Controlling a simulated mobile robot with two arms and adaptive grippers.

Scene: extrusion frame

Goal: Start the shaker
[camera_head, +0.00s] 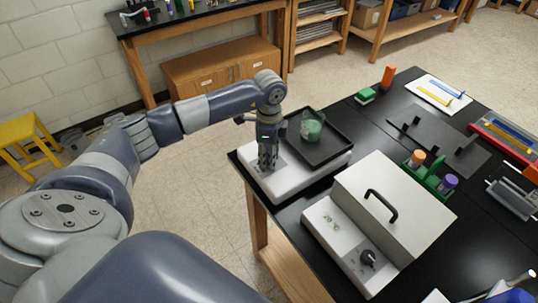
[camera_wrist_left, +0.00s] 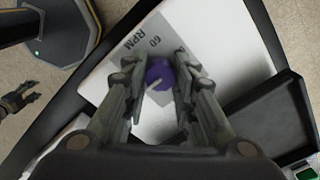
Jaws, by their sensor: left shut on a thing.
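The shaker (camera_head: 290,185) is a white box with a black tray (camera_head: 320,150) on top, at the left corner of the black table. A glass with green liquid (camera_head: 312,125) stands on the tray. My left gripper (camera_head: 268,166) points down over the shaker's front panel. In the left wrist view, a purple knob (camera_wrist_left: 160,73) sits between the fingertips of my left gripper (camera_wrist_left: 160,85), which is shut on it. The panel (camera_wrist_left: 133,50) beside it shows "RPM" and "60". The knob is hidden in the head view.
A white device with a black handle (camera_head: 380,200) and a dark knob (camera_head: 368,257) stands right of the shaker. A green rack (camera_head: 428,178) with capped tubes is behind it. An orange-capped bottle (camera_head: 388,76) and a green block (camera_head: 365,95) stand at the table's far edge.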

